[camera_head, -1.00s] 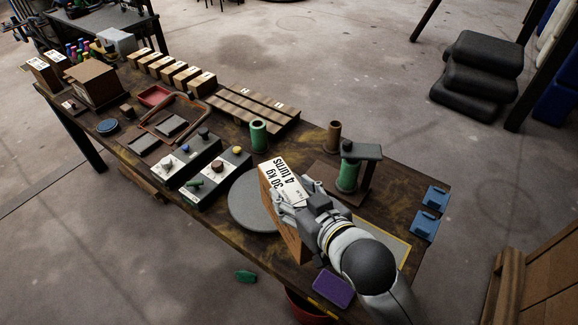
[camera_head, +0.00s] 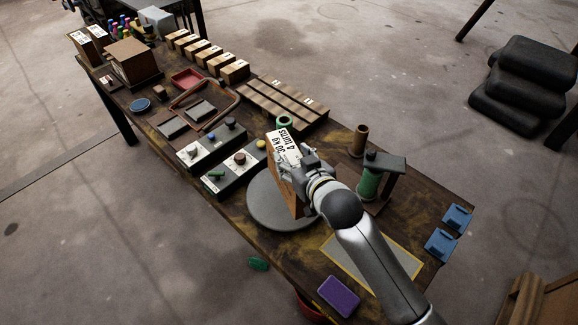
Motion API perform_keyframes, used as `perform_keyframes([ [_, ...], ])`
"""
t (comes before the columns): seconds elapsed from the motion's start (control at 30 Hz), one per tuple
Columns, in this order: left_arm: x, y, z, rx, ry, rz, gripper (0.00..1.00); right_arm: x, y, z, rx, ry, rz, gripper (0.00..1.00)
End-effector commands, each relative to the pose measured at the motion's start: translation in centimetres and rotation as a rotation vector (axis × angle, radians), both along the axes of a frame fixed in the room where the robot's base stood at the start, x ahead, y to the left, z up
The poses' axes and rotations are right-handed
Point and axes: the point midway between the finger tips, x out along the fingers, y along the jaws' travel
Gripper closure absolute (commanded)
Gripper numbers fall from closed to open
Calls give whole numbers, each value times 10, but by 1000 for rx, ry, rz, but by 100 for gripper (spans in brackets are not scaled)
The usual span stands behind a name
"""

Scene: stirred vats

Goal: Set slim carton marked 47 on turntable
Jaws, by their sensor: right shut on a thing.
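A slim brown carton (camera_head: 287,190) is in the grasp of my right gripper (camera_head: 308,165), near the middle of the head view. Its white label reads "30 kg" and "4 turns"; I see no 47 on it. The carton stands about upright over the right part of the round grey turntable (camera_head: 265,208) and hides some of it. I cannot tell whether its base touches the disc. My right gripper is shut on the carton from the right side. My left gripper is not in view.
Control boxes with knobs (camera_head: 233,170) stand just left of the turntable. A green cylinder on a stand (camera_head: 370,182) and a brown cylinder (camera_head: 359,140) are on the right. A yellow-edged mat (camera_head: 345,265) lies under my arm. Two slim cartons (camera_head: 88,42) stand at the far left.

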Motion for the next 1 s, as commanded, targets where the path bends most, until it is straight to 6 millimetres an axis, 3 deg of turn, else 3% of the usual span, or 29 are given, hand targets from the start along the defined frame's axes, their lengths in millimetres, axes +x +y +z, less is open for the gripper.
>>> perform_keyframes([
  [0.2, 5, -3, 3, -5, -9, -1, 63, 20, 8, -20, 3, -10, -1, 100],
  [0.5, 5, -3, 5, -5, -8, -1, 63, 31, 13, -36, 2, -8, -1, 100],
  [0.7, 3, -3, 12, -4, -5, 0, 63, 30, 12, -59, 3, -9, 0, 100],
  [1.0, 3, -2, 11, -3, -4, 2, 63, 30, 13, -63, 4, -11, 0, 100],
])
